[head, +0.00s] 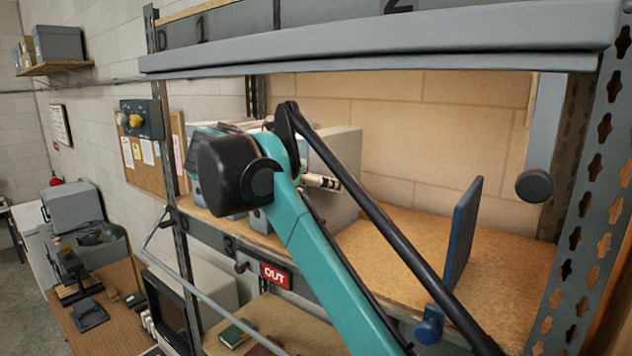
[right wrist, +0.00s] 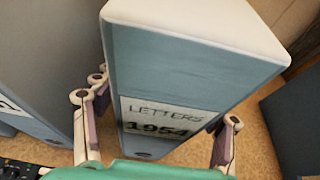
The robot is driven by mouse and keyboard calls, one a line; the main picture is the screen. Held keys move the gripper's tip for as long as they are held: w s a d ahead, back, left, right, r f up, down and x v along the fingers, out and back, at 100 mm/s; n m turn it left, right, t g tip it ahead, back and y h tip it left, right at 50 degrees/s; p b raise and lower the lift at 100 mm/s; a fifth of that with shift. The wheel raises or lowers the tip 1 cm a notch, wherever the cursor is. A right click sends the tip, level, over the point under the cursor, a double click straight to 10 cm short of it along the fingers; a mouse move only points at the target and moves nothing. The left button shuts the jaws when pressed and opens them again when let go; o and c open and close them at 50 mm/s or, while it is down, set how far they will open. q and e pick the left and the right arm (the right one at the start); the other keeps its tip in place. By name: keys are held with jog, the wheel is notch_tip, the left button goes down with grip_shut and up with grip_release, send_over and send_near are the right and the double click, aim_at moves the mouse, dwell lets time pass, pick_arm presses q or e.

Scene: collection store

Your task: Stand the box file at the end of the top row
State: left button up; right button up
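The box file labelled LETTERS 1954 (right wrist: 170,75) is blue-grey and fills the middle of the right wrist view. It looks upright on the wooden shelf board. My right gripper (right wrist: 160,125) is open, with one finger on each side of the file's spine; small gaps seem to show at both fingers. In the head view the pale side of a file (head: 335,160) shows at the right end of the top row (head: 205,145). My teal arm hides much of that row and most of the right gripper (head: 322,182). My left gripper is not seen.
Another grey file (right wrist: 45,60) stands left of the labelled one, with a gap between. A blue upright plate (head: 463,232) stands farther right on the shelf (head: 400,225); bare board lies between. A grey beam (head: 380,45) crosses above, and a slotted post (head: 580,190) bounds the right.

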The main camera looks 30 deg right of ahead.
jog(key=shift+r, duration=0.1)
jog(key=b+v, duration=0.1)
jog(key=v, duration=1.1)
jog(key=shift+w, duration=0.1)
